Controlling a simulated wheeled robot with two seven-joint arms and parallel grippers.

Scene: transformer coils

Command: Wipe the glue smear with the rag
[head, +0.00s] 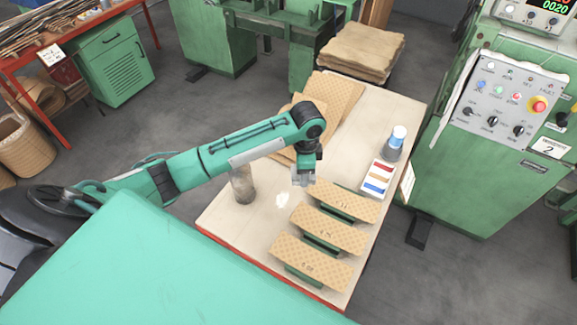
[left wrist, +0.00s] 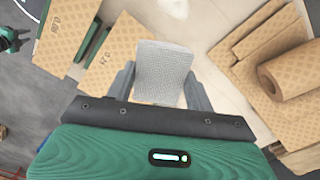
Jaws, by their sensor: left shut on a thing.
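My left gripper (head: 304,180) is shut on a grey, textured rag, which shows between its two fingers in the left wrist view (left wrist: 162,72). In the head view it hangs over the pale work table (head: 228,217), beside the patterned boards. The glue smear (head: 282,199) is a whitish patch on the table, a little left of and below the gripper in the head view. A bright patch at the top of the left wrist view (left wrist: 174,8) looks like the same smear. The rag is apart from it.
Several patterned boards on green supports (head: 312,261) stand right of the smear. Flat boards (head: 333,92) lie at the far end.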

